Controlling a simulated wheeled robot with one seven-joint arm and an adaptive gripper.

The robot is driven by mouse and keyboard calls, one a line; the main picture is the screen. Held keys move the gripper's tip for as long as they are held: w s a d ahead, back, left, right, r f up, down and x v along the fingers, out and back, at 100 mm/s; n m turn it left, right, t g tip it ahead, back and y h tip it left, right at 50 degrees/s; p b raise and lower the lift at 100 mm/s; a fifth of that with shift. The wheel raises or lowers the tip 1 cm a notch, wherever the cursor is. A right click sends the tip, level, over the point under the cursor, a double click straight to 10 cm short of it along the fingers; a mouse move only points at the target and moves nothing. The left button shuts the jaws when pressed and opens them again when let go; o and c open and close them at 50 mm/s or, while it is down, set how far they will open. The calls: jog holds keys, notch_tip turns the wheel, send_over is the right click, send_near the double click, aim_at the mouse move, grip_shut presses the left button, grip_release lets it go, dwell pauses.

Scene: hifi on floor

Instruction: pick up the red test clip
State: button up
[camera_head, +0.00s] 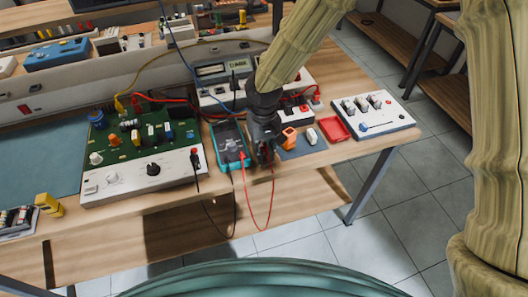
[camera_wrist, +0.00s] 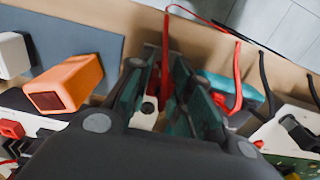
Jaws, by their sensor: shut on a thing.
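My gripper (camera_head: 263,152) is low over the front part of the workbench, between a teal multimeter and an orange block. In the wrist view its dark fingers (camera_wrist: 165,98) are closed around the red test clip (camera_wrist: 165,62), a slim red piece standing between them. A thin red lead runs from the clip's upper end. In the head view the clip itself is mostly hidden by the fingers, and the red lead (camera_head: 270,196) hangs in a loop below the bench edge. Whether the clip still touches the bench I cannot tell.
The teal multimeter (camera_head: 229,145) lies just left of my gripper. A green circuit board (camera_head: 125,140) is further left. Black leads hang over the front edge.

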aim_at(264, 148)
jog(key=shift+r, duration=0.15)
jog(key=shift+r, duration=0.65)
notch_tip(264, 148, up, 2)
jog(key=shift+r+b, duration=0.1)
jog(key=shift+b, duration=0.35)
jog(key=s+d+r+b, duration=0.1)
jog(key=s+d+b, duration=0.1)
jog(key=s, duration=1.4)
notch_tip(264, 148, up, 7)
jog(key=p, duration=0.6)
jog(key=shift+r, duration=0.15)
jog(key=shift+a, duration=0.1)
